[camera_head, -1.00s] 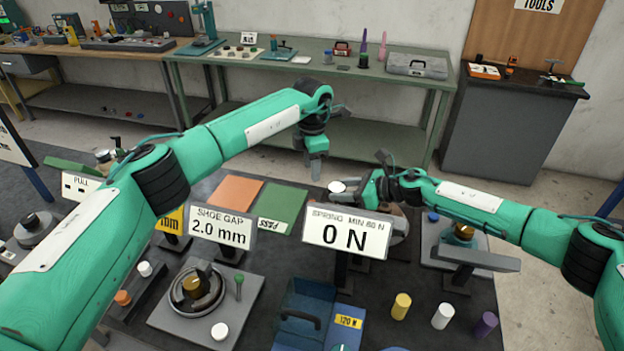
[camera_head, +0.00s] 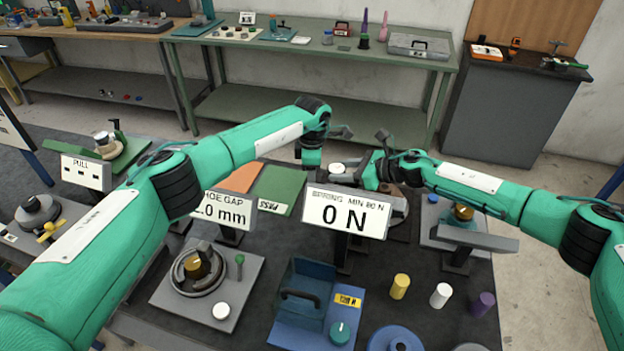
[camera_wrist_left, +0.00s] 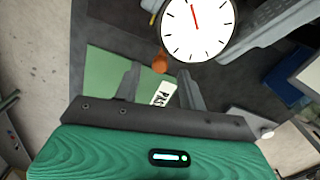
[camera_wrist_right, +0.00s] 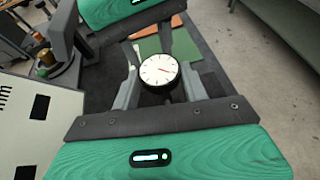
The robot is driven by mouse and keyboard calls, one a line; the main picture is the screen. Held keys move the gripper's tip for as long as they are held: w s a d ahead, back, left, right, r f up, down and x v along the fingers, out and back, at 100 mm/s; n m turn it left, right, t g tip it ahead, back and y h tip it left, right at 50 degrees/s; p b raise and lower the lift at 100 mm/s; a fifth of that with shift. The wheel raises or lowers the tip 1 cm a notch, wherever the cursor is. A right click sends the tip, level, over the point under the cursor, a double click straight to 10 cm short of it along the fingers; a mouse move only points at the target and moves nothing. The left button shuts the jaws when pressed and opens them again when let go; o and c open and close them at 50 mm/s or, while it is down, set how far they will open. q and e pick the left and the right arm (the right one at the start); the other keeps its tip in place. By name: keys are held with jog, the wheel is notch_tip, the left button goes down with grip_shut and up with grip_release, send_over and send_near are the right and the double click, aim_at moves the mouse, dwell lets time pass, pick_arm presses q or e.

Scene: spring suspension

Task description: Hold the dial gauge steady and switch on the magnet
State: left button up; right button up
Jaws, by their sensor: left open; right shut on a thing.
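The dial gauge has a round white face with a red needle. In the right wrist view the gauge (camera_wrist_right: 158,69) sits between the fingers of my right gripper (camera_wrist_right: 160,88), which is shut on it. In the head view my right gripper (camera_head: 372,172) is behind the 0 N sign, and the gauge (camera_head: 338,168) shows as a small pale disc. My left gripper (camera_head: 311,158) is open and empty just left of the gauge. In the left wrist view an orange knob (camera_wrist_left: 160,62) shows just beyond the left fingertips (camera_wrist_left: 158,82), beside the gauge. The magnet's base is mostly hidden.
The 0 N sign (camera_head: 346,213) stands in front of the grippers. The shoe gap sign (camera_head: 226,209) is to the left. A green mat (camera_head: 280,185) lies beneath the left gripper. A blue fixture (camera_head: 300,290) and several coloured cylinders (camera_head: 440,295) stand nearer.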

pick_arm(q)
jog(key=shift+f, duration=1.2)
grip_shut()
jog(key=shift+s+d+n, duration=0.1)
jog(key=shift+s+n, duration=0.4)
jog(key=shift+n, duration=0.7)
jog(key=shift+s+d+n, duration=0.1)
jog(key=shift+s+n, duration=0.35)
jog(key=shift+n, duration=0.75)
grip_release()
jog(key=shift+r, duration=0.1)
